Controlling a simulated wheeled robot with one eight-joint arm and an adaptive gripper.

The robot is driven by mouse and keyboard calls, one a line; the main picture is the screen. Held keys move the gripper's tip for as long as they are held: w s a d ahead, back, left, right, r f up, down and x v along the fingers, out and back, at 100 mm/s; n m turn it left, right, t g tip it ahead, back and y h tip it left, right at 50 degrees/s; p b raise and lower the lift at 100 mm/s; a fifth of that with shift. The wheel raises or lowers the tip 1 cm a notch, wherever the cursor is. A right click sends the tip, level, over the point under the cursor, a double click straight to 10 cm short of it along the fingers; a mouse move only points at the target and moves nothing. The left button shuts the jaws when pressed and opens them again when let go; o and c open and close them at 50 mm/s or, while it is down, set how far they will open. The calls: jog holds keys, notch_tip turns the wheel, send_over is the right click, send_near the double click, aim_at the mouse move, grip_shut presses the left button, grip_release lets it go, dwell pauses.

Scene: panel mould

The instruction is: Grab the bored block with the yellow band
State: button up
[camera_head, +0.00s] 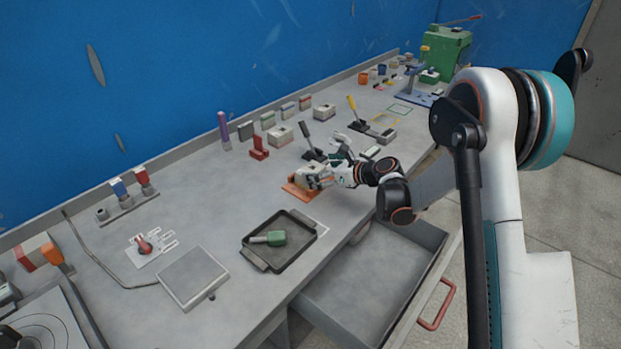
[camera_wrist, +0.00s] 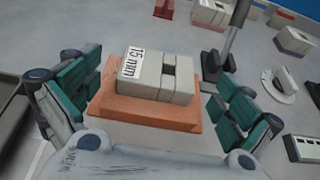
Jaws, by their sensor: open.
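A pale grey block (camera_wrist: 158,75) with a dark slot and a "15 mm" label sits on an orange base (camera_wrist: 150,107) in the wrist view. In the head view the block (camera_head: 307,175) and orange base (camera_head: 297,190) are partly hidden by my gripper (camera_head: 326,178). My gripper, with teal pads (camera_wrist: 160,100), is open, one finger to each side of the block and apart from it. I cannot make out a yellow band on this block. Two similar pale blocks stand farther back, one (camera_head: 280,136) nearer and another (camera_head: 324,112) beyond; their bands are too small to tell clearly.
A dark lever (camera_head: 311,142) stands behind the orange base. A red bracket (camera_head: 259,148) and purple cylinder (camera_head: 223,130) stand toward the wall. A dark tray (camera_head: 262,262) holds a green-handled thing (camera_head: 270,238). An open drawer (camera_head: 335,305) juts out below the bench.

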aim_at(310, 169)
jog(key=b+x, duration=0.1)
jog(key=x, duration=0.3)
jog(key=shift+a+f, duration=0.1)
jog(key=shift+f, duration=0.15)
jog(key=c, duration=1.3)
jog(key=shift+r, duration=0.1)
jog(key=shift+r, duration=0.1)
